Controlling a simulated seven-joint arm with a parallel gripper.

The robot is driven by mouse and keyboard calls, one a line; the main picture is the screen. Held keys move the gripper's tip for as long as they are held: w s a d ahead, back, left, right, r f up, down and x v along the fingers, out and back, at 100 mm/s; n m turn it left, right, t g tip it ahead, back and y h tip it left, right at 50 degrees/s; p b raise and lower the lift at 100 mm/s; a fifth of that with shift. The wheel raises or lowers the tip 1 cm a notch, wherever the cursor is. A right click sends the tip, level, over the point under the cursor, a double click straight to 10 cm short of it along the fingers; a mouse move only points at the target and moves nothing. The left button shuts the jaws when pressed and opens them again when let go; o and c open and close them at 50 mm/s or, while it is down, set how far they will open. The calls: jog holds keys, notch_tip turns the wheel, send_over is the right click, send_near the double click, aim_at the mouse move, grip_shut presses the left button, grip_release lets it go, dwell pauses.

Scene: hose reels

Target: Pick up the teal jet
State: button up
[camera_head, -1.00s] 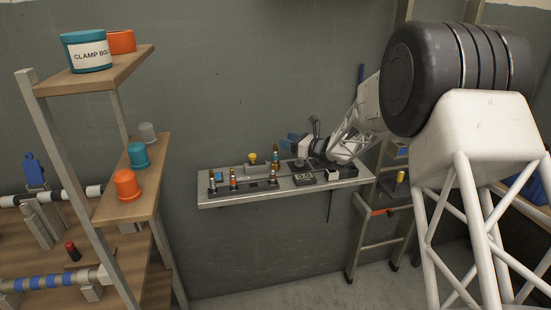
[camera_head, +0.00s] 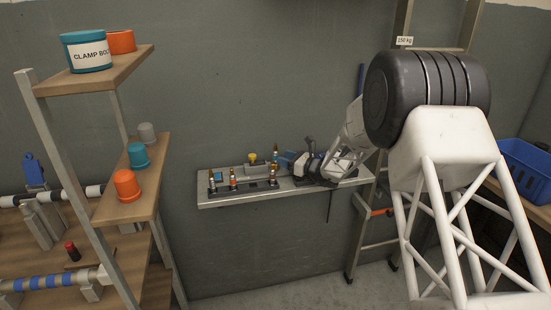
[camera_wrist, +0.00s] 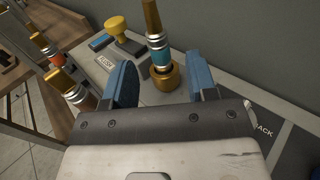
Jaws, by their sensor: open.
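The teal jet stands upright on the grey wall shelf, with a brass tip and a teal band, in a brass base; it shows in the head view (camera_head: 276,156) and the wrist view (camera_wrist: 157,42). My gripper (camera_wrist: 161,62) is open, its two blue fingers on either side of the jet's lower part and base, with gaps on both sides. In the head view my gripper (camera_head: 286,160) is just right of the jet, pointing left. Whether the jet is fully between the pads is hard to tell.
Several jets with orange or dark bands stand in a rack (camera_head: 243,186) at the shelf's front left. A yellow push button (camera_wrist: 118,28) stands behind it. A wooden shelf unit (camera_head: 150,195) with cups is at left, and a blue crate (camera_head: 524,165) is at far right.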

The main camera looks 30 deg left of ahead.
jog(key=shift+a, duration=0.1)
jog(key=shift+a, duration=3.1)
grip_shut()
jog(key=shift+r, duration=0.1)
notch_tip(320, 180, up, 10)
